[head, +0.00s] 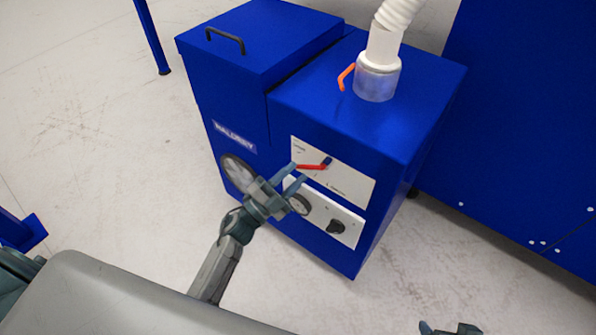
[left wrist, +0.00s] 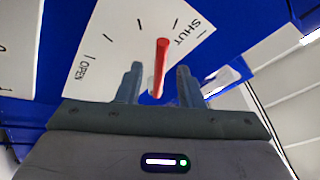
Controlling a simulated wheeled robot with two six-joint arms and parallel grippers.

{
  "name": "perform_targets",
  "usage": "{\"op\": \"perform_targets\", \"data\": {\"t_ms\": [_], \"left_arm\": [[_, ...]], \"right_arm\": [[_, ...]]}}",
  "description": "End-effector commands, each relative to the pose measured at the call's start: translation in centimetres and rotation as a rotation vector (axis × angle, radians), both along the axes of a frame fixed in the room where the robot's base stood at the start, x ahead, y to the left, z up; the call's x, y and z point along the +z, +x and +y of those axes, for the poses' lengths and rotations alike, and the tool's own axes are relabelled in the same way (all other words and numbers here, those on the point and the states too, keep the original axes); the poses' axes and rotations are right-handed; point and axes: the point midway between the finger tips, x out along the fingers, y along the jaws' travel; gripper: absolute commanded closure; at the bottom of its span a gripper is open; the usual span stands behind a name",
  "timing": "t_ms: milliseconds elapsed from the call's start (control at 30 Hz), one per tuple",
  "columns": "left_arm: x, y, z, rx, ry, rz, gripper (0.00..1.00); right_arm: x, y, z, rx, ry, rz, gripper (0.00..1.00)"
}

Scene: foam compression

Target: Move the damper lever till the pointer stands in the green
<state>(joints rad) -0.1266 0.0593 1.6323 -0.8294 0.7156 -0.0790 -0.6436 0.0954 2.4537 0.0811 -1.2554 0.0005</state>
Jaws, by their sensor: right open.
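The red damper lever (head: 312,167) is on a white scale plate (head: 352,184) on the front of the blue cabinet. In the left wrist view the lever (left wrist: 161,65) points nearer the SHUT end of the scale than the OPEN end. My left gripper (head: 290,174) is at the plate, with its fingers (left wrist: 158,84) apart on either side of the lever and gaps showing. A small round gauge (head: 300,205) sits below, partly behind my gripper; its pointer and any green band cannot be read. My right gripper (head: 450,328) shows only its tips at the bottom edge.
A larger round dial or wheel (head: 236,172) is left of my left gripper. A black knob (head: 336,227) is on the lower white panel. An orange handle (head: 346,76) stands beside the white hose (head: 384,45) on top. Floor around the cabinet's front is clear.

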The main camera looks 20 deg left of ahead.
Motion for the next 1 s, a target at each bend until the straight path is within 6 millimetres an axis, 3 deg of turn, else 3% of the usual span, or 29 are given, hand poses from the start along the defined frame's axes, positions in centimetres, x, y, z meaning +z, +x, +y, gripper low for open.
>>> {"op": "perform_targets", "data": {"t_ms": [200, 400, 1000], "left_arm": [[-2.0, -3.7, 2.4, -0.001, 0.003, 0.004, 0.66], [-3.0, -6.0, 3.9, -0.002, 0.003, 0.003, 0.66], [-3.2, -6.8, 4.5, 0.0, 0.001, 0.001, 0.66]], "right_arm": [[-0.7, 0.3, 0.6, -0.005, 0.029, -0.051, 0.18], [-1.0, 0.5, 0.8, -0.005, 0.046, -0.081, 0.18], [-0.9, 0.6, 0.9, -0.006, 0.052, -0.092, 0.18]]}}
